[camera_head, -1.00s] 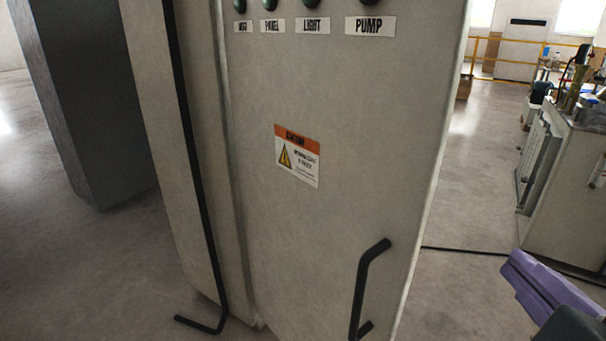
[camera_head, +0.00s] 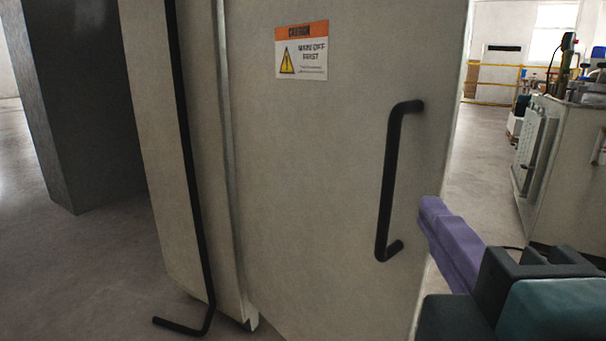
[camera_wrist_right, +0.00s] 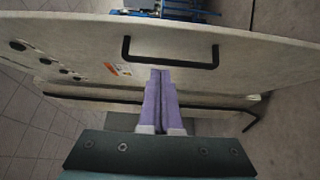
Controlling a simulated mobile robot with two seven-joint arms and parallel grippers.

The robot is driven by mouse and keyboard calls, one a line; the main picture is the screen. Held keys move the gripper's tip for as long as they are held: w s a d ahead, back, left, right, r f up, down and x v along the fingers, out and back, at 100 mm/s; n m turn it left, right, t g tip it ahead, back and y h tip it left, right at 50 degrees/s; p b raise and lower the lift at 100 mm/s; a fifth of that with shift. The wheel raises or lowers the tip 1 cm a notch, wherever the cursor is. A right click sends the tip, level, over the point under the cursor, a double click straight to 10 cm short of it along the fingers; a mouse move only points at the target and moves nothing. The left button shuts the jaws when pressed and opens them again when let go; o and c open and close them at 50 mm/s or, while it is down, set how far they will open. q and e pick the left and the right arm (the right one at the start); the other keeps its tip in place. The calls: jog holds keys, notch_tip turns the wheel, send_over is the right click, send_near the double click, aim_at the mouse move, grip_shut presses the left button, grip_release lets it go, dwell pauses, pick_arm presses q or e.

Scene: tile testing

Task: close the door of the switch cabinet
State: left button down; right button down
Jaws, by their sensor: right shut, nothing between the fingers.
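The switch cabinet door (camera_head: 300,180) is a tall beige panel filling the middle of the head view. Its black bar handle (camera_head: 388,185) is near the right edge, and an orange-topped warning label (camera_head: 301,50) is higher up. The door (camera_wrist_right: 230,78) and handle (camera_wrist_right: 171,62) also show in the right wrist view. How far the door stands open I cannot tell. My right gripper (camera_head: 432,212) has purple fingers, shut and empty, close to the door's right edge beside the handle's lower end. In the right wrist view its tips (camera_wrist_right: 160,76) point toward the handle; contact is unclear. My left gripper is not in view.
A beige panel (camera_head: 165,150) with a long black rod (camera_head: 190,150) stands left of the door. A dark grey block (camera_head: 80,120) is further left. A light workbench (camera_head: 560,170) with equipment stands at the right, with open floor (camera_head: 485,150) between.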

send_near(423, 167)
jog(key=w+a, duration=0.3)
jog(key=w+d, duration=0.2)
jog(key=shift+w+d+b, duration=0.25)
jog(key=shift+d+b, duration=0.1)
jog(key=shift+d, duration=0.05)
jog(key=shift+w+d, duration=0.25)
jog(key=shift+d, duration=0.1)
jog(key=shift+d, duration=0.1)
